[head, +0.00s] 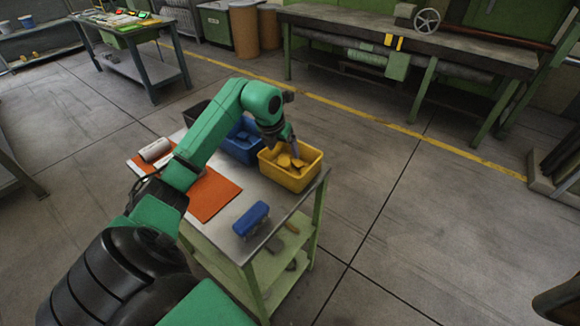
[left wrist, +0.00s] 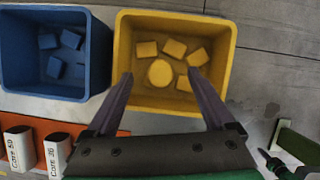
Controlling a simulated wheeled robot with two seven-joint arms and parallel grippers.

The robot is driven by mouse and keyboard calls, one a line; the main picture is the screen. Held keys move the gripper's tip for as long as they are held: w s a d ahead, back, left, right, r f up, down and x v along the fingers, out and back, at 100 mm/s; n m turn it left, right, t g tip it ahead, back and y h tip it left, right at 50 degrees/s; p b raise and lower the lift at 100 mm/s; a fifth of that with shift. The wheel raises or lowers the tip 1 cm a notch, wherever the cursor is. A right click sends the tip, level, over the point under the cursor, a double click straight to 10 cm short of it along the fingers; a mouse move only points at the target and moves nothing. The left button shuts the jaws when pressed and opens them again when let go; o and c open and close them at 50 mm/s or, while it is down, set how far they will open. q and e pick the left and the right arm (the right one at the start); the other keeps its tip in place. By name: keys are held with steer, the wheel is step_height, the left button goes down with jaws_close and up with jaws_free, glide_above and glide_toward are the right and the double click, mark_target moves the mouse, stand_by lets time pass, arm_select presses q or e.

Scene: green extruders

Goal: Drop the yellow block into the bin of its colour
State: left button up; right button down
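The yellow bin (head: 290,180) stands on the cart's right side, and it fills the middle of the left wrist view (left wrist: 225,45). Several yellow blocks lie inside it, among them a round one (left wrist: 160,72) and a squarish one (left wrist: 174,48). My left gripper (head: 296,160) points down over the bin. In the left wrist view its fingers (left wrist: 160,84) are spread wide with nothing held between them. I cannot tell which of the yellow pieces is the task's block. My right gripper is not in view.
A blue bin (left wrist: 14,55) with blue blocks stands left of the yellow one. A dark bin (head: 194,112) is behind my arm. Floor is clear to the right.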

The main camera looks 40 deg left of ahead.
arm_select(q)
steer(key=b+v, duration=0.1)
steer(key=v, duration=1.3)
steer(key=shift+r+b, duration=0.3)
steer(key=shift+b, duration=0.05)
